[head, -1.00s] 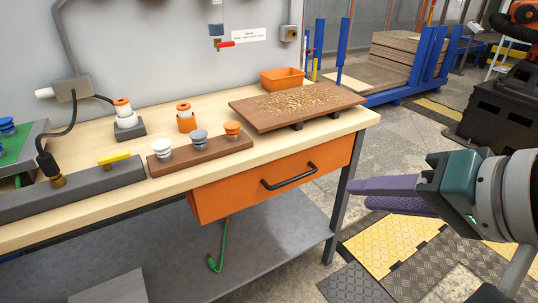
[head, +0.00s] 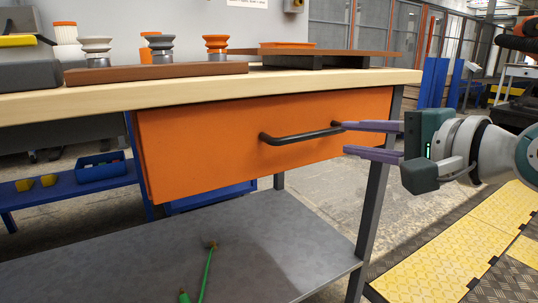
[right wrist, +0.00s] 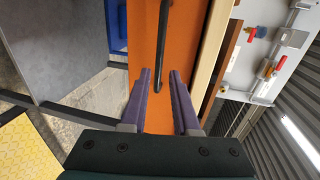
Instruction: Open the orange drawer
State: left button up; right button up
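The orange drawer (head: 215,141) sits under the wooden tabletop, with a black bar handle (head: 295,138) across its front. The drawer front also shows in the right wrist view (right wrist: 148,55), with the handle (right wrist: 163,40) running up and down there. My right gripper (head: 345,139) is open, its two purple fingers one above the other at the right end of the handle in the head view. In the right wrist view the fingertips (right wrist: 160,72) are spread, with the handle's near end in line with the gap between them. The gap holds nothing I can make out. My left gripper is out of view.
The tabletop (head: 200,92) holds a brown rack (head: 155,73) with several insulators and a brown board (head: 320,52). A grey lower shelf (head: 200,250) lies below the drawer. A grey table leg (head: 372,215) stands under the right gripper.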

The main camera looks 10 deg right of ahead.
aim_at(318, 134)
jog(key=b+x, duration=0.4)
jog(key=x, duration=0.4)
jog(key=shift+w+a+f+b, duration=0.1)
jog(key=shift+w+f+b, duration=0.1)
jog(key=shift+b, duration=0.15)
jog(key=shift+w+a+b, duration=0.25)
jog(key=shift+w+b, duration=0.05)
jog(key=shift+w, duration=0.25)
grip_shut()
dwell(0.6)
